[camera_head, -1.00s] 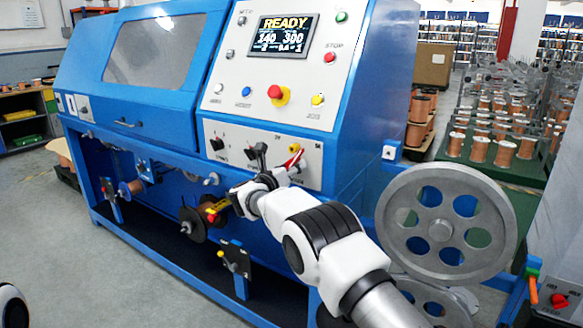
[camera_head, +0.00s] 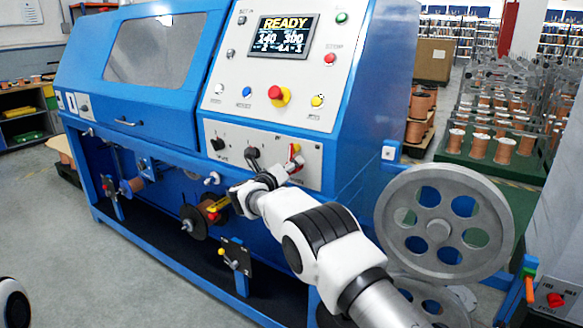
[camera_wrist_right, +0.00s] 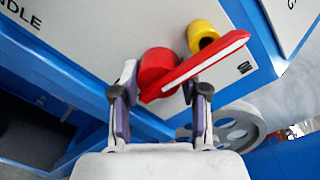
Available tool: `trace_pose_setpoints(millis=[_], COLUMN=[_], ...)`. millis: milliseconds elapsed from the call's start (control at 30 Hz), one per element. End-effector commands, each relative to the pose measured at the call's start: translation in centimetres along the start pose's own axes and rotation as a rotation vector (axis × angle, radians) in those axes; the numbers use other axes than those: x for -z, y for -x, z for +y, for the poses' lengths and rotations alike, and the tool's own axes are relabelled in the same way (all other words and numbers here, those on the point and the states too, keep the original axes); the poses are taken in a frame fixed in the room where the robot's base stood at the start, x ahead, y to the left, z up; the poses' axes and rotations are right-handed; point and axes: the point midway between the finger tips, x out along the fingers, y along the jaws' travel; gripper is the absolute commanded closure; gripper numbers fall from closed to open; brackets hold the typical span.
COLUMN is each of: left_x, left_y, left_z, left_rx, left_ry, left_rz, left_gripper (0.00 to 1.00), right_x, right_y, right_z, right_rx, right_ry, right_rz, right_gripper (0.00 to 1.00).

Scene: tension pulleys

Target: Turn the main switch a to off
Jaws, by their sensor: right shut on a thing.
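The main switch is a red round knob with a long red, white-edged handle (camera_head: 294,162) on the lower panel of the blue machine, beside a yellow part. In the right wrist view the red handle (camera_wrist_right: 205,65) slants up to the right, with the yellow knob (camera_wrist_right: 201,35) behind it. My right gripper (camera_head: 278,168) reaches the switch from below. In the wrist view its two fingers (camera_wrist_right: 160,94) stand on either side of the red knob and handle base, shut on it. The fingertip contact is partly hidden.
The display (camera_head: 283,37) reads READY. A red mushroom button (camera_head: 275,92) on a yellow base and several small buttons sit above. Black knobs (camera_head: 217,144) are left of the switch. A large grey wheel (camera_head: 438,255) stands to the right of my arm.

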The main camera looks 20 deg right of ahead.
Motion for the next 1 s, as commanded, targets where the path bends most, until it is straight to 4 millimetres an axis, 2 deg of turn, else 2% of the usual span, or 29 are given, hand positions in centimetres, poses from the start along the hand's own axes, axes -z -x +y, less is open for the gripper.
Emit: trace_pose_setpoints(millis=[267,300,367,667,767,867,1000], left_x=[0.0,0.0,0.0,0.0,0.0,0.0,0.0], left_y=[0.0,0.0,0.0,0.0,0.0,0.0,0.0], left_z=[0.0,0.0,0.0,0.0,0.0,0.0,0.0], left_rx=[0.0,0.0,0.0,0.0,0.0,0.0,0.0], left_ry=[0.0,0.0,0.0,0.0,0.0,0.0,0.0], left_rz=[0.0,0.0,0.0,0.0,0.0,0.0,0.0], left_gripper=[1.0,1.0,1.0,1.0,1.0,1.0,1.0], right_x=[-0.2,-0.2,-0.2,-0.1,-0.1,-0.2,-0.3], right_y=[0.0,0.0,0.0,0.1,0.7,2.1,5.6], right_z=[-0.2,-0.2,-0.2,-0.1,0.0,0.0,0.0], right_rx=[0.002,0.002,0.002,0.001,-0.001,-0.001,-0.001], right_ry=[-0.002,-0.002,-0.002,-0.001,0.0,0.001,0.004], right_rz=[-0.003,-0.003,-0.003,-0.001,-0.002,-0.003,-0.006], right_gripper=[1.0,0.49,0.31,0.31,0.31,0.31,0.31])
